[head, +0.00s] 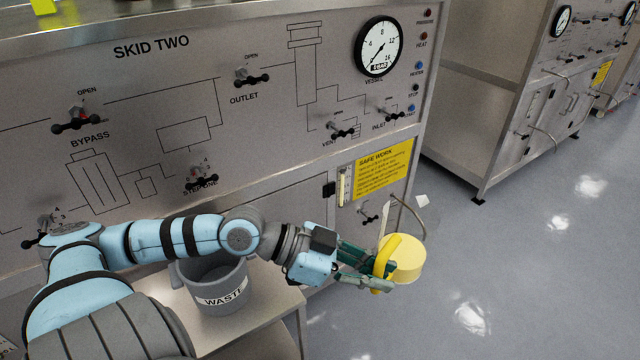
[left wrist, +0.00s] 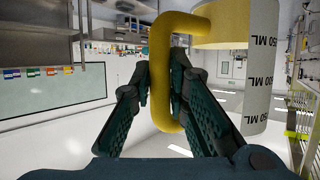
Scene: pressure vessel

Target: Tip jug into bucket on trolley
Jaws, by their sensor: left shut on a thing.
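A yellow jug (head: 405,260) with a yellow handle is held out over the floor, to the right of the trolley. My left gripper (head: 378,272) is shut on its handle. In the left wrist view the handle (left wrist: 160,75) stands between the two fingers, and the jug's white side (left wrist: 262,75) carries "50 ML" markings. I cannot tell the jug's exact tilt or its contents. A grey bucket (head: 225,300) with a "WASTE" label stands upright on the trolley (head: 270,318), partly hidden behind my left arm. The right gripper is not in view.
The skid panel (head: 280,50) with valves, a gauge (head: 379,46) and a yellow safe work sign (head: 383,170) stands behind the trolley. A bent metal pipe (head: 412,215) sticks out near the jug. The floor (head: 540,270) on the right is clear.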

